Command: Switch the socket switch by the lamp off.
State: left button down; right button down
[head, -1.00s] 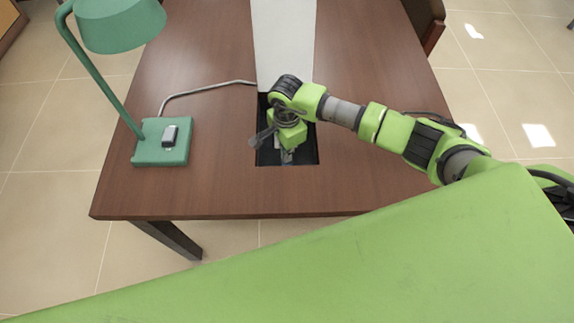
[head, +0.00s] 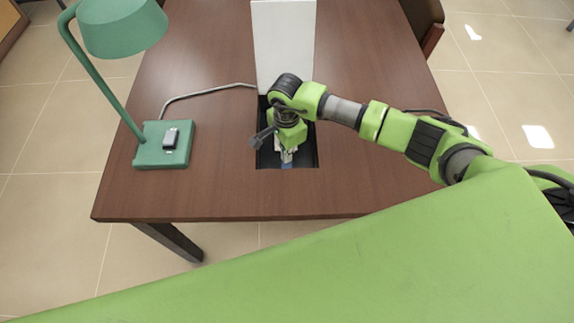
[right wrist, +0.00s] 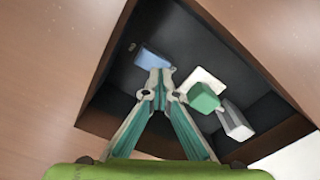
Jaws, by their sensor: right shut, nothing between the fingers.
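The green desk lamp (head: 120,25) stands on the left of the table, with a grey rocker (head: 170,138) on its base. A dark recess (head: 304,158) is sunk into the table under a raised white lid (head: 284,42). My right gripper (right wrist: 161,88) is shut and empty, pointing down inside the recess. In the right wrist view, its fingertips are close to a small blue part (right wrist: 152,59); I cannot tell whether they touch. Beside them are a white plate (right wrist: 207,80), a green plug-like block (right wrist: 203,97) and a grey block (right wrist: 235,120). Which part is the socket switch is unclear. My left gripper is out of view.
A grey cord (head: 205,90) runs from the lamp base to the recess. The brown table top (head: 220,195) is clear around the recess. The recess walls and the raised lid stand close around my right gripper. A dark chair (head: 428,20) is at the back right.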

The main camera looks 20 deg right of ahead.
aim_at(287, 164)
notch_tip(287, 164, up, 10)
jog(key=p, duration=0.5)
jog(key=shift+p, duration=0.35)
jog(key=shift+s+f, duration=0.1)
jog(key=shift+f, duration=0.1)
dwell(0.4)
